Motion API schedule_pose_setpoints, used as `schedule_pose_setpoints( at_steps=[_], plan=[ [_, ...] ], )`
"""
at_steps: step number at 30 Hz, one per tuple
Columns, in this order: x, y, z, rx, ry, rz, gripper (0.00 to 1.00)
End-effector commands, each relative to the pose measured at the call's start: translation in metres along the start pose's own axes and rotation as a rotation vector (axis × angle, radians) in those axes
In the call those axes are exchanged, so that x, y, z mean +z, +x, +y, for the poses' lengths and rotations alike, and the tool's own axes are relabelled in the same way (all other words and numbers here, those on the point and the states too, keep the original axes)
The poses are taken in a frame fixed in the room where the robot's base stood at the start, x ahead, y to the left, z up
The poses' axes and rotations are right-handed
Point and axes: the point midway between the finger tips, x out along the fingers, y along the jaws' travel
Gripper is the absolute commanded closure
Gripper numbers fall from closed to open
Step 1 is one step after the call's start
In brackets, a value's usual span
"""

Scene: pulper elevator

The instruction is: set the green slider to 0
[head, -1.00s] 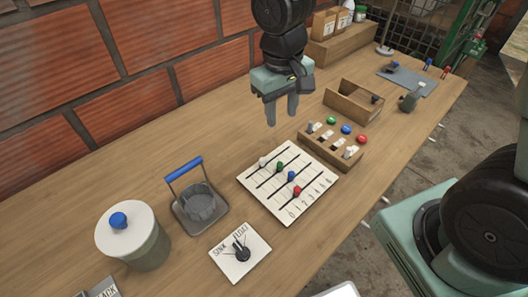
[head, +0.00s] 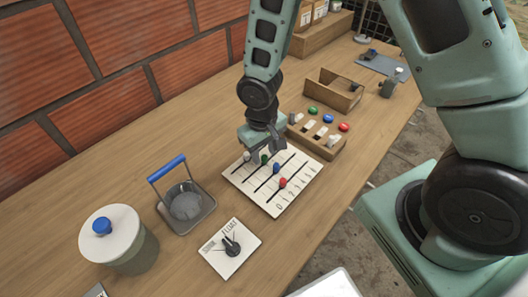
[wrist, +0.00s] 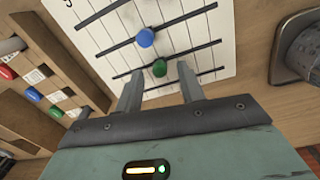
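The slider panel (head: 255,194) is a white board with dark slots and printed numbers, 0 at its lower left end. The green slider (head: 264,159) has a round green knob partway along its slot. It also shows in the wrist view (wrist: 160,68), between and just beyond my fingertips. My gripper (head: 266,153) is low over the far part of the panel. In the wrist view my gripper (wrist: 157,77) is open, with a finger on each side of the green knob and gaps visible. I cannot tell whether either finger touches it.
A switch box (head: 330,150) with coloured buttons stands behind. A SINK/FLOAT dial (head: 231,245), a blue-handled holder (head: 186,203) and a lidded jar (head: 118,240) are nearby.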

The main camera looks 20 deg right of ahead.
Motion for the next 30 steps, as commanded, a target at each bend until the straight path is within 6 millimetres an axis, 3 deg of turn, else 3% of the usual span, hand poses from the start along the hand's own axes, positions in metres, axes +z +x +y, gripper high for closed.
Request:
schedule_pose_setpoints(
  at_steps=[12,13,17,23,30],
  plan=[
    [0.000,0.010,0.000,0.000,0.000,0.000,0.61],
    [0.000,0.010,0.000,0.000,0.000,0.000,0.64],
    [0.000,0.010,0.000,0.000,0.000,0.000,1.00],
    [0.001,0.010,-0.004,0.000,-0.002,0.000,1.00],
    [0.007,0.010,-0.046,0.000,-0.008,0.003,1.00]
  ],
)
